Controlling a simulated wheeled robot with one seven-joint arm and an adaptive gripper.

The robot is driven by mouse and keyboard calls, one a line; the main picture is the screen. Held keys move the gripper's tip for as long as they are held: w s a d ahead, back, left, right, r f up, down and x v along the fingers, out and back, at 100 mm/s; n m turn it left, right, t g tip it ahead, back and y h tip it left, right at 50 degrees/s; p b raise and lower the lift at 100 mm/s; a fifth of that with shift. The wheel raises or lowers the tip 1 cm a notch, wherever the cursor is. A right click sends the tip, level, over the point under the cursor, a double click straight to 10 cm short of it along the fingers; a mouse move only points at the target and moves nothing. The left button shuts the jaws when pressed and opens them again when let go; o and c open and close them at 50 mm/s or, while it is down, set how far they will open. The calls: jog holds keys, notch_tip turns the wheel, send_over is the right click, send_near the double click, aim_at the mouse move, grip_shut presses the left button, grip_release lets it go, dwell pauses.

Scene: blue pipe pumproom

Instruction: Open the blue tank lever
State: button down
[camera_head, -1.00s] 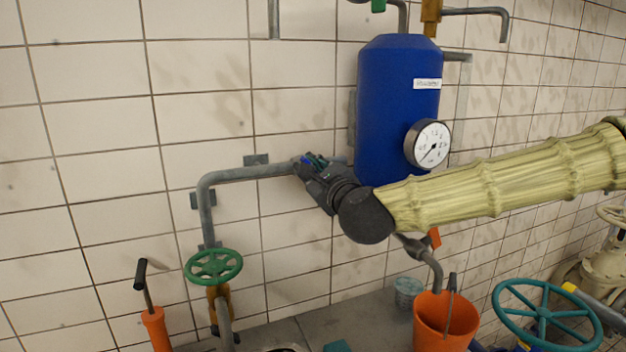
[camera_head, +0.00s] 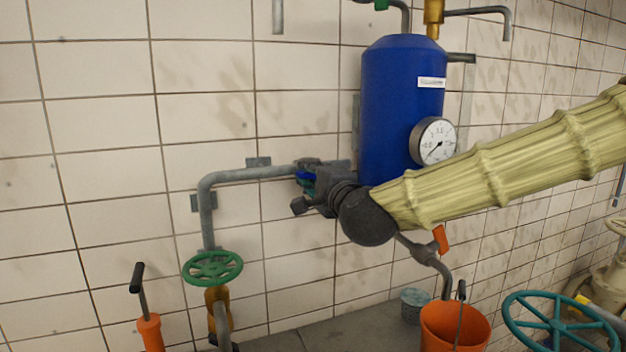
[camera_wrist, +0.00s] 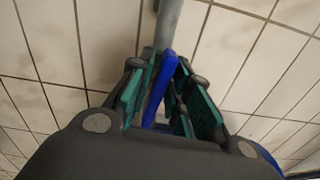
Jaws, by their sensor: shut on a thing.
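The blue tank (camera_head: 400,110) hangs on the tiled wall, with a white label and a round gauge (camera_head: 433,141) on its front right. A grey pipe (camera_head: 250,174) runs to it from the left. My gripper (camera_head: 306,182) is at this pipe, just left of the tank. In the wrist view the blue lever (camera_wrist: 163,88) stands between the green-padded fingers of my gripper (camera_wrist: 158,100), which are shut on it. The lever lies close along the left finger pad. In the head view only a small blue bit shows at the fingers; my gripper hides the rest.
A green handwheel valve (camera_head: 212,268) is below left on the pipe. An orange bucket (camera_head: 455,328), a teal handwheel (camera_head: 556,322) and an orange pump with a black handle (camera_head: 150,330) stand low.

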jog(key=shift+f+n, duration=0.1)
jog(key=shift+n, duration=0.5)
jog(key=c, duration=1.5)
grip_release()
jog(key=shift+s, duration=0.1)
jog(key=v, duration=1.1)
jog(key=shift+s+d, duration=0.2)
jog(key=shift+s, duration=0.15)
jog(key=shift+a+f, duration=0.1)
